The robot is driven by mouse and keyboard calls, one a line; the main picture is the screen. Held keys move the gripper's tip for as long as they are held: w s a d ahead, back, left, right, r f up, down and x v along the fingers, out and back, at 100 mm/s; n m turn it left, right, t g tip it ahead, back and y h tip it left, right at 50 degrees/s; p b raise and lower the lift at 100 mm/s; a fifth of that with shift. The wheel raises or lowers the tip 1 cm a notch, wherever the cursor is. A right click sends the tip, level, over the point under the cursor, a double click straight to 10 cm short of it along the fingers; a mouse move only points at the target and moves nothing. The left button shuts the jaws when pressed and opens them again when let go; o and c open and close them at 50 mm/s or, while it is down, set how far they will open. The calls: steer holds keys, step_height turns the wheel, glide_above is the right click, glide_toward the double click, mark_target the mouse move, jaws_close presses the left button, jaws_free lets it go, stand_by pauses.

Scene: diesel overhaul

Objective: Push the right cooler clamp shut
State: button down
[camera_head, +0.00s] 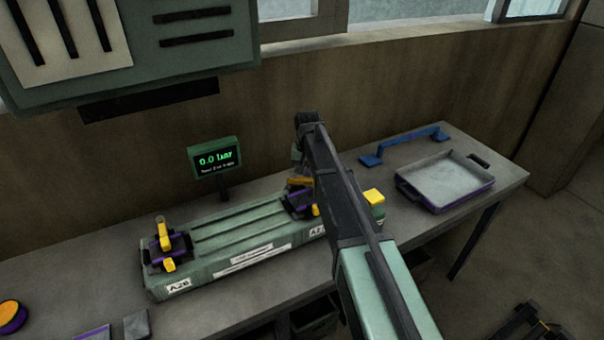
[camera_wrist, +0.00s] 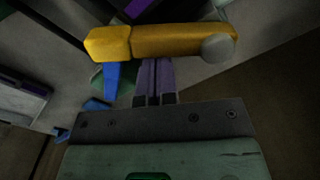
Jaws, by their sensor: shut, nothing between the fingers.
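The long green cooler (camera_head: 240,246) lies on the bench. Its right clamp (camera_head: 298,203) has a dark and purple base, partly hidden behind my arm. The clamp's yellow-orange lever (camera_head: 300,181) shows beside the arm; in the wrist view the lever (camera_wrist: 165,42) lies across the upper middle, close to the camera. My gripper (camera_wrist: 153,66) is shut and empty, its purple fingertips at the lever's lower edge. I cannot tell whether they touch it. In the head view my arm hides the fingers.
A display reading 0.0 bar (camera_head: 216,160) stands behind the cooler. A grey tray (camera_head: 447,181) and a blue handled bar (camera_head: 405,146) lie at the right of the bench. A yellow block (camera_head: 374,196) sits by the cooler's right end.

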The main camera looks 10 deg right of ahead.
mark_target(308, 179)
stand_by(0.3)
steer(key=shift+s, duration=0.85)
steer(key=shift+s+a, duration=0.2)
steer(key=shift+s, duration=0.6)
